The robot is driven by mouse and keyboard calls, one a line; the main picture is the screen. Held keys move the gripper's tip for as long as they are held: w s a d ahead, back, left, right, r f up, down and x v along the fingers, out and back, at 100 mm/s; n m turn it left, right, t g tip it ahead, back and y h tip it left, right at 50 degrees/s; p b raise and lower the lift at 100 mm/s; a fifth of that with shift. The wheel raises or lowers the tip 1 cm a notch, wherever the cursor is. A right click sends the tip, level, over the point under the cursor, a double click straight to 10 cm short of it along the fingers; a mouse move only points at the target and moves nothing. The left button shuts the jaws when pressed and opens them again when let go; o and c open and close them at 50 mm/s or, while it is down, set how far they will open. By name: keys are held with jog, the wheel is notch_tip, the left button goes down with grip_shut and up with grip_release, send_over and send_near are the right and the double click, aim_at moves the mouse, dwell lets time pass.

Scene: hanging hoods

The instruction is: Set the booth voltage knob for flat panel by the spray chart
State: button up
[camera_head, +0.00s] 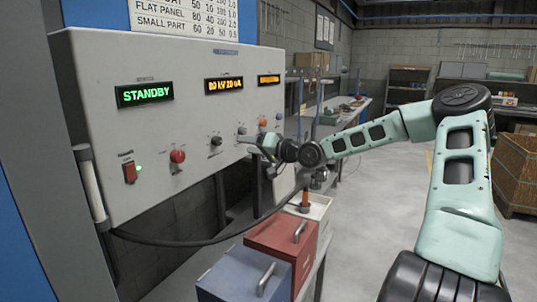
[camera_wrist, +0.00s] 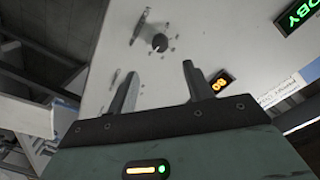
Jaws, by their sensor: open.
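The spray chart (camera_head: 183,16) is at the top of the head view, its upper part cut off. The orange display (camera_head: 224,85) seems to read 80 kV 20 uA. My gripper (camera_head: 254,143) is open and empty close to the panel's right part. In the wrist view, a dark round knob (camera_wrist: 160,42) with marks around it lies beyond the open fingertips (camera_wrist: 160,68), apart from them.
A green STANDBY display (camera_head: 145,94), a red knob (camera_head: 177,156) and a red rocker switch (camera_head: 130,172) sit left on the panel. A cable hangs below it.

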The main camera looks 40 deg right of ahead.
jog(key=v, duration=0.6)
jog(key=shift+s+b, duration=0.4)
jog(key=shift+d, duration=0.2)
jog(key=a+f+n+g+y, duration=0.1)
jog(key=a+f+n+g, duration=0.2)
jog(key=a, duration=0.5)
jog(key=a+f+n+g+y, duration=0.1)
jog(key=a+f+g, duration=0.2)
jog(key=a+f, duration=0.35)
jog(key=s+a+f+n+g+h, duration=0.1)
jog(key=s+a+f+n+g, duration=0.15)
jog(key=a, duration=0.35)
jog(key=s+a+f+n+g+h, duration=0.1)
jog(key=s+a+f+g, duration=0.3)
jog(key=a, duration=0.3)
jog(key=s+a+r+n+g+h, duration=0.1)
jog(key=s+a+n, duration=0.1)
jog(key=s, duration=0.7)
jog(key=s+a+r+n+g+h, duration=0.1)
jog(key=s+a, duration=0.3)
jog(key=s, duration=0.5)
jog(key=s+a+r+n+g+h, duration=0.2)
jog(key=s+a+r, duration=0.1)
jog(key=s, duration=0.5)
jog(key=shift+s+a+r+n+h, duration=0.25)
jog(key=shift+s+a+n+h, duration=0.15)
jog(key=shift+a, duration=0.15)
